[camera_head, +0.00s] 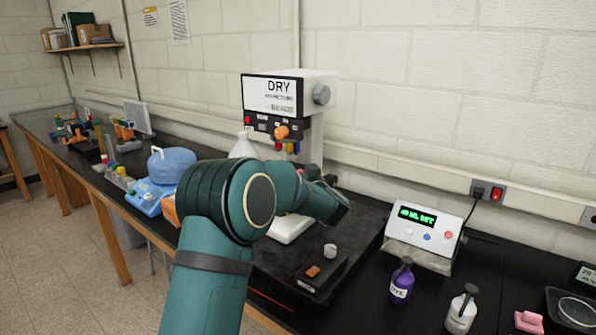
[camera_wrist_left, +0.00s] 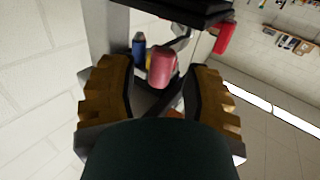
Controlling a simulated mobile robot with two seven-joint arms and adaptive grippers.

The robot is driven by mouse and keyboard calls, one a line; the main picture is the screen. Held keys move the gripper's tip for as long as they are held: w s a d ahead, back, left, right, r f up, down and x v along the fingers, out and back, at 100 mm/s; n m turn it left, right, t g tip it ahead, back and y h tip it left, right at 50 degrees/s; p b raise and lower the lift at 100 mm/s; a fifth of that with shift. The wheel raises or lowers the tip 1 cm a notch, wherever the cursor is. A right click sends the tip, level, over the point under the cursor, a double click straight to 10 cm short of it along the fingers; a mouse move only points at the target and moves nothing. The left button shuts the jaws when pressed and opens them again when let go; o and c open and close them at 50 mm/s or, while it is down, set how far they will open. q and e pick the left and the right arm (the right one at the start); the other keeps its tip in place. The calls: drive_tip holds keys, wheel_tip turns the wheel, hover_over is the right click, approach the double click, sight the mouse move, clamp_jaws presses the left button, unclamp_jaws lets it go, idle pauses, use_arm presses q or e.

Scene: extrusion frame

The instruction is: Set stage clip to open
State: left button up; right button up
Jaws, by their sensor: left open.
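A white machine with a "DRY" panel (camera_head: 272,97) stands against the wall. An orange knob (camera_head: 282,132) and small red, yellow and blue parts (camera_head: 290,147) sit under its head. A white plate (camera_head: 291,229) at its foot is partly covered by my arm. I cannot make out the stage clip for certain. My left gripper (camera_wrist_left: 160,70) is open in the left wrist view, its yellow-brown fingers apart. A pinkish-red cylinder (camera_wrist_left: 162,66) appears between them, not visibly gripped, with a blue part (camera_wrist_left: 139,46) behind. In the head view the arm hides the fingers.
A black base (camera_head: 365,244) carries a small grey knob (camera_head: 330,250) and an orange switch (camera_head: 313,271). To the right are a display box (camera_head: 425,232), a purple dye bottle (camera_head: 401,281) and a white bottle (camera_head: 462,310). A blue tank (camera_head: 172,166) stands left of my arm.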

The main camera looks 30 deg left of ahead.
use_arm(q)
drive_tip(key=shift+x, duration=1.2)
drive_tip(key=shift+c, duration=0.4)
clamp_jaws()
